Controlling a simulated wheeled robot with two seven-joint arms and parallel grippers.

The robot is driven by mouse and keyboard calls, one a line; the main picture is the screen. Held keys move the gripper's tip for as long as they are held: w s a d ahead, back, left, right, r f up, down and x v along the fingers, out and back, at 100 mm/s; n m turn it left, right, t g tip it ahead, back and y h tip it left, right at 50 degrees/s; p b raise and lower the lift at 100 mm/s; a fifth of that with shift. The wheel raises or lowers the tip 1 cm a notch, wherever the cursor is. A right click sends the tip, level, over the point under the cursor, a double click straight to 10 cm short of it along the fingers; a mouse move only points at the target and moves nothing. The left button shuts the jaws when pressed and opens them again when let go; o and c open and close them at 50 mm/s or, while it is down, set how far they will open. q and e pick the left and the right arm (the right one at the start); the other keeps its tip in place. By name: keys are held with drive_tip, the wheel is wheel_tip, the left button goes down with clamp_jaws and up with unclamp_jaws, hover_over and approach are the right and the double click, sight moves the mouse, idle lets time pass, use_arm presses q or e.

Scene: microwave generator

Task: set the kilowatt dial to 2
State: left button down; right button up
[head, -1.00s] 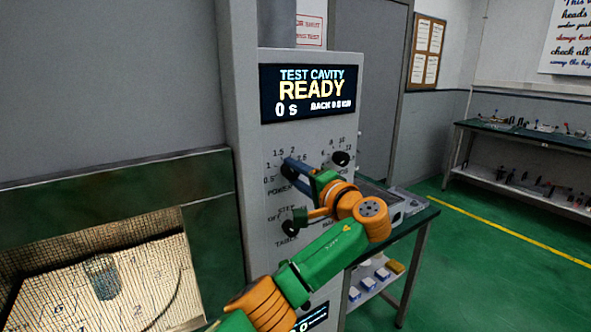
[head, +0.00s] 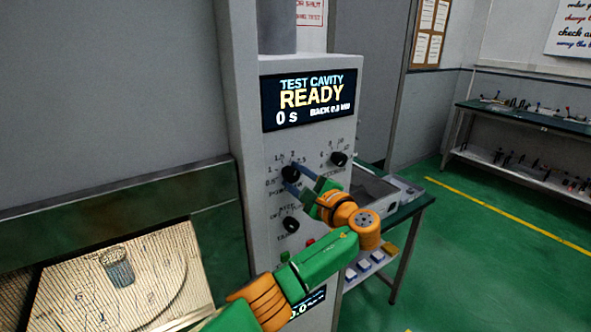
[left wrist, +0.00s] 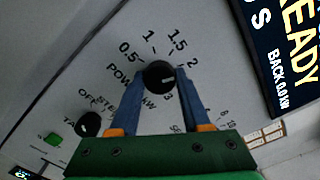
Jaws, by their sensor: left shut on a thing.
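The kilowatt dial (head: 291,173) is a black round knob at the upper left of the grey control panel (head: 318,208), under the POWER scale. In the left wrist view the dial (left wrist: 160,77) sits between the two blue fingers of my left gripper (left wrist: 161,80), shut on its sides. Its white mark points right in that view, on the side of 2 and 3; the exact setting is hard to read. In the head view my left gripper (head: 296,178) reaches the dial from the lower right. My right gripper is not in view.
The display (head: 308,98) reads TEST CAVITY READY, 0 s. Another black knob (head: 339,159) is to the right, and the TABLE knob (head: 291,224) is below. The mesh-windowed cavity (head: 118,280) is at the lower left. A green-topped side table (head: 408,209) stands right of the panel.

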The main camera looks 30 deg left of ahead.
use_arm(q)
drive_tip(key=shift+m, duration=0.3)
drive_tip(key=shift+p, duration=0.3)
drive_tip(key=shift+c, duration=1.8)
unclamp_jaws()
drive_tip(key=shift+d+f, duration=0.1)
drive_tip(key=shift+d, duration=0.1)
drive_tip(key=b+v, duration=0.3)
drive_tip(key=v, duration=0.3)
drive_tip(key=shift+s+d, duration=0.2)
drive_tip(key=shift+d, duration=0.15)
